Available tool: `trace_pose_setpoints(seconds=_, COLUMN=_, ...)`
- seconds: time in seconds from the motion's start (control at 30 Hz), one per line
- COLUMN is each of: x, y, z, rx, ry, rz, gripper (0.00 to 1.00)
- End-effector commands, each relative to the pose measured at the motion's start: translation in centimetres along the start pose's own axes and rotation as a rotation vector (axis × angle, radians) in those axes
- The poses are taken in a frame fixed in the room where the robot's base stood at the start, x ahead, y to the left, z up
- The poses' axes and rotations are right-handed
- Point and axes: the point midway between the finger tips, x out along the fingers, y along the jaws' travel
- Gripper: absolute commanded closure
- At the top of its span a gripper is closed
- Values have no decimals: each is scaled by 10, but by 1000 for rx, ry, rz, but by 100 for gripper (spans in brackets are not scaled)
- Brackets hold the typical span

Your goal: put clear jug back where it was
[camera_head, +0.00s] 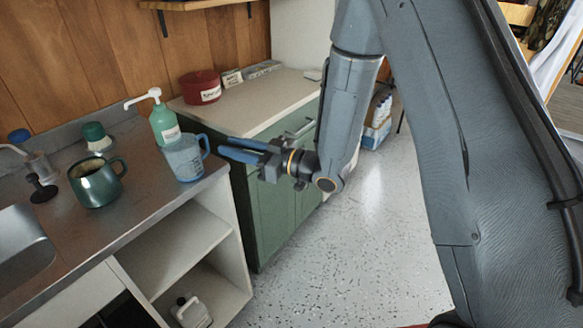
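The clear jug (184,160) is see-through with a bluish tint and markings on its side. It stands upright on the steel counter (140,204), close to the counter's right end. Its handle faces right, toward my gripper (224,145). My gripper points left with its two blue fingers spread apart and nothing between them. The fingertips are a short way right of the handle and look apart from it; the exact depth gap is hard to tell.
A green pump bottle (163,122) stands right behind the jug. A dark green mug (97,183) and the sink (22,248) are to the left. A green cabinet (262,190) with a pale top holds a red tin (200,88). Open shelves are below the counter.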

Motion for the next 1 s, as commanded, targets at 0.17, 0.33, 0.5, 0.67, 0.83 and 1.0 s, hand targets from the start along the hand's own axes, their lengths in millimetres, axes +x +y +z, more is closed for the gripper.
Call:
trace_pose_setpoints(seconds=0.17, x=-2, y=7, z=1, rx=-8, ry=-32, rz=26, gripper=74)
trace_pose_setpoints(seconds=0.33, x=-23, y=48, z=12, rx=-33, ry=-225, rz=195, gripper=74)
trace_pose_setpoints(seconds=0.5, x=-87, y=93, z=28, rx=9, ry=-519, rz=444, gripper=74)
trace_pose_setpoints(seconds=0.67, x=-170, y=102, z=39, rx=136, ry=-783, rz=651, gripper=74)
trace_pose_setpoints(seconds=0.83, x=-259, y=66, z=43, rx=353, ry=-1036, rz=808, gripper=74)
trace_pose_setpoints(seconds=1.0, x=-323, y=0, z=40, rx=606, ry=-1233, rz=878, gripper=74)
